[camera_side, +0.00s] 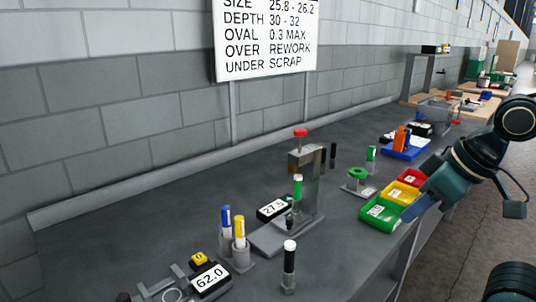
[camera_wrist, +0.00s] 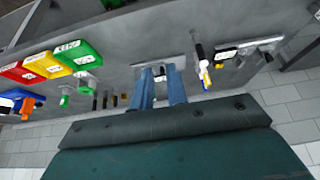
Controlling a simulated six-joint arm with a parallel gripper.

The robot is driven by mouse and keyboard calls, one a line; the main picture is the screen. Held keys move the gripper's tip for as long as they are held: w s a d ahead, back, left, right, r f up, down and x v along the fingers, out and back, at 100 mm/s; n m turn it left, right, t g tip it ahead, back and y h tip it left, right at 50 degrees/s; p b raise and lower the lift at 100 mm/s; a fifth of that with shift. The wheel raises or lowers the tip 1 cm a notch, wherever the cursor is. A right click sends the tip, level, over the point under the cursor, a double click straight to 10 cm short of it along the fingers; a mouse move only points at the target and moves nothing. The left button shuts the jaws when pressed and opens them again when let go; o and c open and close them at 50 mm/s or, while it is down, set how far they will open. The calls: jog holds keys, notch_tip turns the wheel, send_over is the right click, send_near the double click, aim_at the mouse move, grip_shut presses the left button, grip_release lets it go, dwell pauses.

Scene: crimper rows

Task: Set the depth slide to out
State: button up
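I cannot single out the depth slide with certainty. A grey press-like stand (camera_side: 308,175) with a red knob (camera_side: 300,132) stands mid-bench in the side view, with a green-topped piece (camera_side: 298,187) at its front and a display reading 27.5 (camera_side: 272,208) beside it. A display reading 62.0 (camera_side: 209,281) lies at the front left with a grey jawed tool (camera_side: 163,284) and a small yellow tag (camera_side: 198,259). In the wrist view, the two blue fingers of my gripper (camera_wrist: 161,88) stand apart, with nothing seen held between them. The fingertips are not clear in the side view.
Green (camera_side: 381,212), yellow (camera_side: 402,193) and red (camera_side: 411,177) bins line the bench edge near my arm. A pen cup (camera_side: 236,255), a black upright tool (camera_side: 289,266), a green-topped part (camera_side: 357,176) and a blue tray (camera_side: 405,149) also stand on the bench.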

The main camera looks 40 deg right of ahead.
jog(key=o, duration=0.3)
jog(key=shift+w, duration=0.1)
jog(key=shift+o, duration=0.8)
jog(key=shift+w+r, duration=0.1)
jog(key=shift+w, duration=0.15)
jog(key=n+g+y, duration=0.1)
jog(key=n, duration=0.1)
send_over(290, 218)
jog(key=s+d, duration=0.2)
jog(key=s, duration=0.4)
notch_tip(290, 218, down, 6)
jog(key=shift+w+a+f, duration=0.2)
jog(key=shift+w+a, duration=0.05)
jog(key=shift+f, duration=0.15)
jog(key=shift+x, duration=6.75)
jog(key=shift+s+a, duration=0.1)
grip_shut()
